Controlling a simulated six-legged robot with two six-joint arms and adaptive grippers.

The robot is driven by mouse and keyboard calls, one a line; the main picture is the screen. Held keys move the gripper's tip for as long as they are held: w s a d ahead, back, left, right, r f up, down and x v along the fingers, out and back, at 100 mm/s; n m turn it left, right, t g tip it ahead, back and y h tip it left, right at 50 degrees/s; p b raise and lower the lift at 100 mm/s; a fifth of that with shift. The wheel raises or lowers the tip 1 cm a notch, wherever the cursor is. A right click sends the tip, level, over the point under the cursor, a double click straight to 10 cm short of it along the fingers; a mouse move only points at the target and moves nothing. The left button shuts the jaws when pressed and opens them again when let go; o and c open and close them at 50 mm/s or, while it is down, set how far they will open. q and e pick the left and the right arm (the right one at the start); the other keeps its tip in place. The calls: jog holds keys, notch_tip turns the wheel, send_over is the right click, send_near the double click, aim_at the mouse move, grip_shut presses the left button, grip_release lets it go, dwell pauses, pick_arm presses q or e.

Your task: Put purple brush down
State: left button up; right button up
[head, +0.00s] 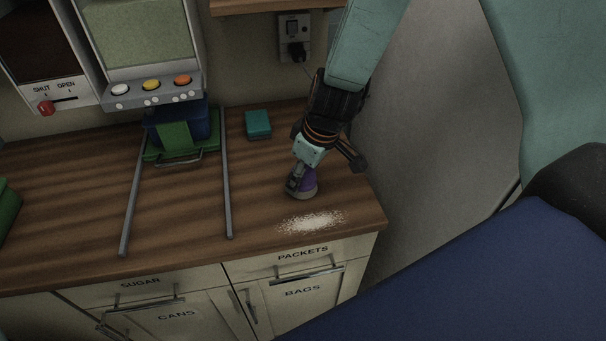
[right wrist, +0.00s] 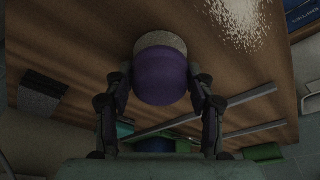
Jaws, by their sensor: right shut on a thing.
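The purple brush (head: 308,184) has a rounded purple body and a pale base. It is upright at the right end of the wooden counter, just behind a patch of white powder (head: 311,221). My right gripper (head: 298,183) is shut on it from above and hides part of it. In the right wrist view the brush (right wrist: 161,76) sits between the two fingers of the gripper (right wrist: 160,92). Its base is at or very close to the counter top; I cannot tell if it touches. My left gripper is not in view.
A teal box (head: 258,124) lies behind and left of the brush. Two metal rails (head: 226,180) run along the counter (head: 75,205) beside a green tray with a blue container (head: 180,128). The counter's right edge is close to the brush. Drawers and cabinets are below.

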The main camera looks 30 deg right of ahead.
aim_at(311, 174)
jog(key=shift+f, duration=0.15)
jog(key=o, duration=1)
jog(key=shift+a, duration=0.15)
jog(key=shift+r, duration=0.35)
jog(key=p+v, duration=0.7)
jog(key=shift+s+r, duration=0.1)
jog(key=shift+r, duration=0.25)
jog(key=p+v, duration=0.4)
jog(key=p, duration=0.1)
jog(key=shift+f, duration=0.1)
